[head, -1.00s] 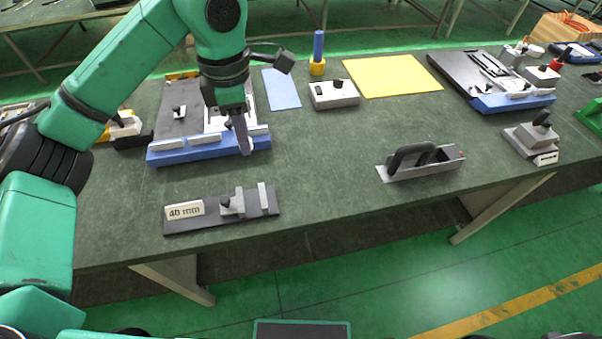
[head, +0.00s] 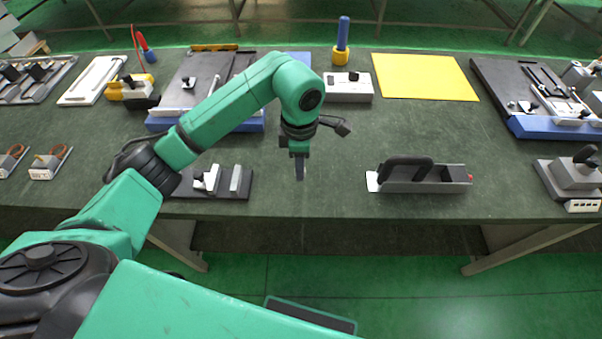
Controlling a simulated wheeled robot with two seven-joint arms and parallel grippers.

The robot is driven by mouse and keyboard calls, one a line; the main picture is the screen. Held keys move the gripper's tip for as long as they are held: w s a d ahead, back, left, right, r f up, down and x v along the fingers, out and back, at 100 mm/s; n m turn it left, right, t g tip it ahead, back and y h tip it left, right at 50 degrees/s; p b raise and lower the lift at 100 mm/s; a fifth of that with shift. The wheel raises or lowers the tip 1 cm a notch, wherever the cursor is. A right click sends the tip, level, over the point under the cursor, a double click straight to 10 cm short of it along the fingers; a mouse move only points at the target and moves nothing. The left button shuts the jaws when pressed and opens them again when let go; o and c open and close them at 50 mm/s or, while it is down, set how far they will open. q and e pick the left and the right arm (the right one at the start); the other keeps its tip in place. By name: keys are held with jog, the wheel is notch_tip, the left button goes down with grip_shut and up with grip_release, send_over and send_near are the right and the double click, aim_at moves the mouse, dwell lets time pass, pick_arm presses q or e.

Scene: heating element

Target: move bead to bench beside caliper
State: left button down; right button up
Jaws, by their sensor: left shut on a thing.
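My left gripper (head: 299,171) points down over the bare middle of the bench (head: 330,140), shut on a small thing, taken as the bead. The bead itself is hidden or too small to make out between the fingers. A dark plate with two upright pale jaws (head: 235,180) lies at the front edge, left of the gripper and partly behind my arm. It may be the caliper, but I cannot be sure. My right gripper is not in view.
A grey block with a black handle (head: 420,177) stands right of the gripper. A blue-edged fixture (head: 205,80) lies behind my arm. A grey box (head: 348,91), blue-handled tool (head: 342,42) and yellow sheet (head: 424,77) are at the back. Bench around the gripper is clear.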

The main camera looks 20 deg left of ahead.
aim_at(299, 184)
pick_arm(q)
jog(key=f, duration=0.4)
jog(key=shift+s+a+p, duration=0.2)
jog(key=shift+a+p, duration=0.05)
jog(key=shift+p, duration=0.1)
jog(key=shift+f, duration=0.15)
jog(key=shift+w+d+f+b, duration=0.1)
jog(key=shift+f+b, duration=0.1)
jog(key=shift+b, duration=0.1)
jog(key=c, duration=0.7)
grip_release()
jog(key=shift+r, duration=0.1)
jog(key=shift+o, duration=0.2)
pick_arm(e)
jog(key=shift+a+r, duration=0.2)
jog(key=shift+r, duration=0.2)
pick_arm(q)
jog(key=shift+r, duration=0.1)
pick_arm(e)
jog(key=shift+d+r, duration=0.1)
